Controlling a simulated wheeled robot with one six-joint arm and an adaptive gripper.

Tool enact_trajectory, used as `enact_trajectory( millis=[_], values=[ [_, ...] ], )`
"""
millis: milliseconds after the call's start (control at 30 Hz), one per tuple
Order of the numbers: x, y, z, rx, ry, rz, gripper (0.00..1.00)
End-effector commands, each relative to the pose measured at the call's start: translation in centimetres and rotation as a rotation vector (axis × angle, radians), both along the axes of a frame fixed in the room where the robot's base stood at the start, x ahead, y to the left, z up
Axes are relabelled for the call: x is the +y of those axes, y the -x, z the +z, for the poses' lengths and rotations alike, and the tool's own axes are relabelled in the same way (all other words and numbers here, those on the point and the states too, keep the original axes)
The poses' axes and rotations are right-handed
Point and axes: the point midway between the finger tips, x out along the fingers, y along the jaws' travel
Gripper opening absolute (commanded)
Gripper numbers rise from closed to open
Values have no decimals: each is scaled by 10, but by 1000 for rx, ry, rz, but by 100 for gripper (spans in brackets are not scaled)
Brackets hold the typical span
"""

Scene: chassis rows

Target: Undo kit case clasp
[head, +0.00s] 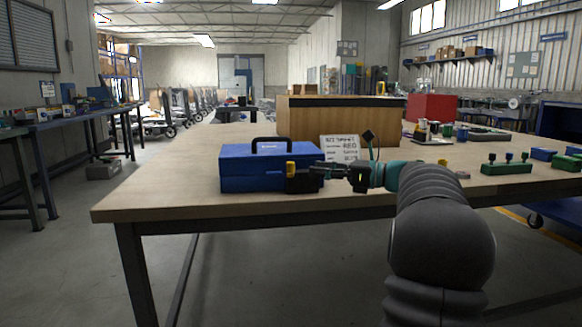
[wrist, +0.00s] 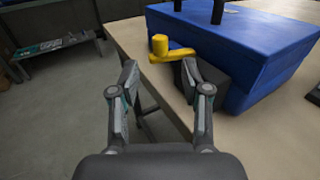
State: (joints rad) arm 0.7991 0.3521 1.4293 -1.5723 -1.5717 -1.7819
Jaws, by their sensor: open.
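The blue kit case (head: 250,168) with a black top handle (head: 271,143) stands near the table's front edge in the head view. Its blue lid (wrist: 235,40) also shows at upper right in the wrist view. A yellow clasp lever (wrist: 165,48) with a round knob sits at the case's side, by a dark block (wrist: 205,78); the yellow piece also shows in the head view (head: 290,170). My gripper (wrist: 165,85) is open and empty, its fingers apart just short of the yellow lever. In the head view my gripper (head: 322,172) is at the case's right front.
The wooden table (head: 160,196) has its front edge just below the case. A white card sign (head: 340,148) and a wooden box (head: 345,120) stand behind. Green fixtures (head: 506,166) and blue blocks (head: 543,154) lie to the right. The tabletop left of the case is clear.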

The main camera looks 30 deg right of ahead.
Motion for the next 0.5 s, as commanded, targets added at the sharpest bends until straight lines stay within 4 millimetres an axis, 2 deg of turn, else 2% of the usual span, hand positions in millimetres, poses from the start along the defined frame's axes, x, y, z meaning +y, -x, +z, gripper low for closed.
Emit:
enact_trajectory(
  millis=[300, 500],
  values=[
    [41, -41, 1, -1, -1, 2, 47],
    [54, -56, 1, -1, -1, -1, 47]
  ],
)
